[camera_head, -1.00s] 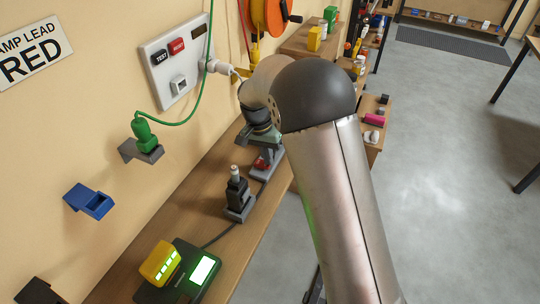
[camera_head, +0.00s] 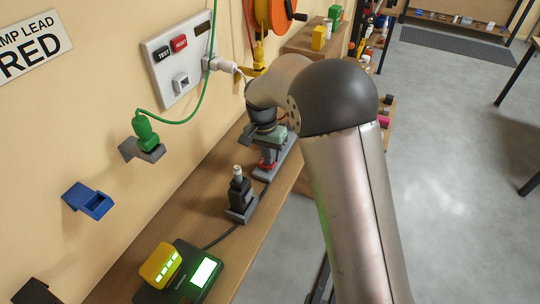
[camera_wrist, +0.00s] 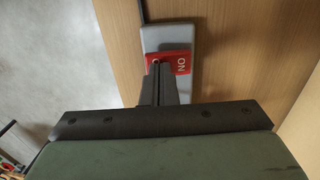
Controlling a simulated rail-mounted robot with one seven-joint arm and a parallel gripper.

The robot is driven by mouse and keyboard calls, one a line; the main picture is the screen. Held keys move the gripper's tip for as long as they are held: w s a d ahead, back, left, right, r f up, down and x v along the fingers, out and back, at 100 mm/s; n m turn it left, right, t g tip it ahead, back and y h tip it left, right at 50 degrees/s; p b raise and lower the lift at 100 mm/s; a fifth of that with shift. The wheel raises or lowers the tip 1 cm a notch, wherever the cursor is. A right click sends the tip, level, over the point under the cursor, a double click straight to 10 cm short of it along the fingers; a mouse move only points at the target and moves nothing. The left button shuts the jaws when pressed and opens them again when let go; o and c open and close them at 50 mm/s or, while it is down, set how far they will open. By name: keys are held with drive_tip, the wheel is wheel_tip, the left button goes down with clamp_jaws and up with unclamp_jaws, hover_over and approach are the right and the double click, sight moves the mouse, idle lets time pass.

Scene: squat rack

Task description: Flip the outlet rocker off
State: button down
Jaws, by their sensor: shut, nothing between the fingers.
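The outlet rocker (camera_wrist: 180,62) is red with white marks, "O" at its left end and "ON" at its right, in the wrist view. It sits in a grey outlet housing (camera_wrist: 165,38) on the wooden bench. My gripper (camera_wrist: 158,68) is shut and empty. Its fingertips are over the "O" end of the rocker and hide part of it; I cannot tell whether they press on it. In the head view my gripper (camera_head: 270,146) points down at the red rocker (camera_head: 267,164), and the grey housing (camera_head: 280,158) shows partly behind it.
A dark stand with a plug-like top (camera_head: 239,190) and a green-lit device (camera_head: 200,272) stand nearer on the bench. A wall panel (camera_head: 178,62) holds TEST and RESET buttons and a white plug (camera_head: 218,64). A green plug (camera_head: 144,132) rests in a wall holder.

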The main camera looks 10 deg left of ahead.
sight(261, 161)
wheel_tip(261, 161, up, 14)
drive_tip(key=a+p, duration=0.1)
drive_tip(key=a, duration=0.1)
drive_tip(key=shift+w, duration=0.35)
drive_tip(key=shift+a+f, duration=0.1)
